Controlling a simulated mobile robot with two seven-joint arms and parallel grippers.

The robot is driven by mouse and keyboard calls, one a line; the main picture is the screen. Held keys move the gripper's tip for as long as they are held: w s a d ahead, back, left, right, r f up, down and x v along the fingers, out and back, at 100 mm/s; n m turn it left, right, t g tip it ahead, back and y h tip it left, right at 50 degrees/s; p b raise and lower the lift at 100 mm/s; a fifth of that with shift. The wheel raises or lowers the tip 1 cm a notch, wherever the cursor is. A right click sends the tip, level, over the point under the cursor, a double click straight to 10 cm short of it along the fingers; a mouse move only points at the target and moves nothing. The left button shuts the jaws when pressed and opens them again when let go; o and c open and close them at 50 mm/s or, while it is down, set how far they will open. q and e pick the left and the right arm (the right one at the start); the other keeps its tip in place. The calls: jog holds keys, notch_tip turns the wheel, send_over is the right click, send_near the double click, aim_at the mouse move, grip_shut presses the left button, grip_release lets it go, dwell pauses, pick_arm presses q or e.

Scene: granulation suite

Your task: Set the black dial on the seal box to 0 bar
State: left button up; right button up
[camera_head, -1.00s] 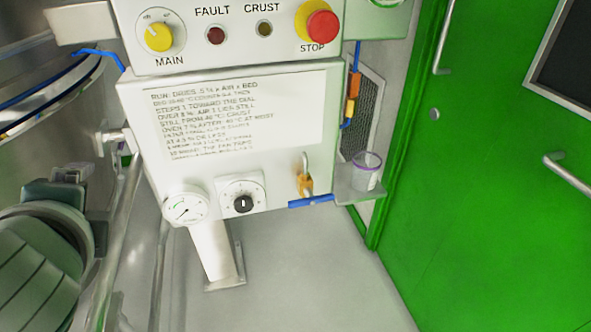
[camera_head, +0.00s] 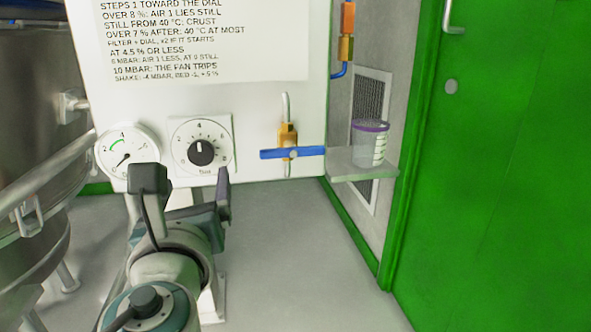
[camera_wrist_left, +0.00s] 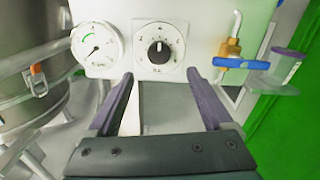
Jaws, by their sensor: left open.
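The black dial (camera_head: 201,153) sits on a white square scale plate on the front of the seal box (camera_head: 300,60). Its white mark points about straight up, near the 4; the 0 is not readable. The dial also shows in the left wrist view (camera_wrist_left: 159,52). My left gripper (camera_head: 187,188) is open and empty, just below and in front of the dial. In the left wrist view its fingertips (camera_wrist_left: 160,76) are spread to either side below the dial, apart from it. My right gripper is not in view.
A round gauge (camera_head: 128,148) is left of the dial. A brass valve with a blue handle (camera_head: 292,153) is to its right. A shelf (camera_head: 362,165) holds a clear purple-rimmed cup (camera_head: 370,143). A steel vessel (camera_head: 30,120) stands left; a green door (camera_head: 490,180) is right.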

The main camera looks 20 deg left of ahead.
aim_at(201, 155)
pick_arm(q)
jog(key=b+x, duration=0.2)
jog(key=x, duration=0.7)
jog(key=shift+a+r+b, duration=0.1)
jog(key=shift+a+b, duration=0.05)
jog(key=shift+b, duration=0.2)
grip_shut()
jog(key=shift+n, duration=0.3)
